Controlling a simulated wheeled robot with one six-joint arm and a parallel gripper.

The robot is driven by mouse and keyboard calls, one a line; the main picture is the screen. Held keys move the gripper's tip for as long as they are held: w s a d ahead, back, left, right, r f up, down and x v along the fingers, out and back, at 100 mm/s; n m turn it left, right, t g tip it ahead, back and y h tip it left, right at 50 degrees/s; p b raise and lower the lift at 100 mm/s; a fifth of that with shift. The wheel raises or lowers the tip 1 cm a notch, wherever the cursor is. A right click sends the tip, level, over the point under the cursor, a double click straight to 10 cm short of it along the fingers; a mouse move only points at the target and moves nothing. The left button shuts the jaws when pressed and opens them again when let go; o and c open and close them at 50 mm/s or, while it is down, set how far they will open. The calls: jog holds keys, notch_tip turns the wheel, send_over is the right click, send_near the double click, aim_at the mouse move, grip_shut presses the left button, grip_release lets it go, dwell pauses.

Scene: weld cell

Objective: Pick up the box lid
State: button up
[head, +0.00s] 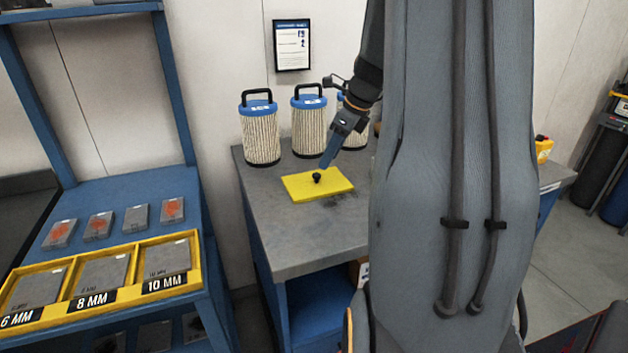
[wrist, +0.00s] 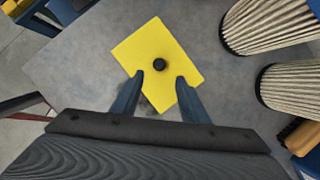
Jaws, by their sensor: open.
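The box lid (head: 301,188) is a flat yellow plate with a round black knob (head: 317,177) in its middle. It lies on the grey top of a blue workbench. In the wrist view the yellow lid (wrist: 143,43) is at the upper middle, with its black knob (wrist: 159,64) just beyond the fingertips. My gripper (wrist: 160,75) is open and empty, its two blue fingers over the near part of the lid, one to each side of the knob's line. In the head view my gripper (head: 324,165) is close to the knob; contact cannot be told.
Filter cartridges with blue caps (head: 260,135) stand behind the lid along the wall. A yellow bottle (head: 543,149) is at the bench's right end. A blue rack with a yellow plate tray (head: 196,262) stands at left. The bench (head: 290,245) is clear in front of the lid.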

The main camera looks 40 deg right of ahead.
aim_at(317, 174)
jog(key=shift+w+a+f, duration=0.45)
jog(key=shift+f, duration=0.3)
jog(key=shift+p+x, duration=0.85)
jog(key=shift+x, duration=1.45)
jog(key=shift+w, duration=0.1)
jog(key=shift+c, duration=0.5)
grip_shut()
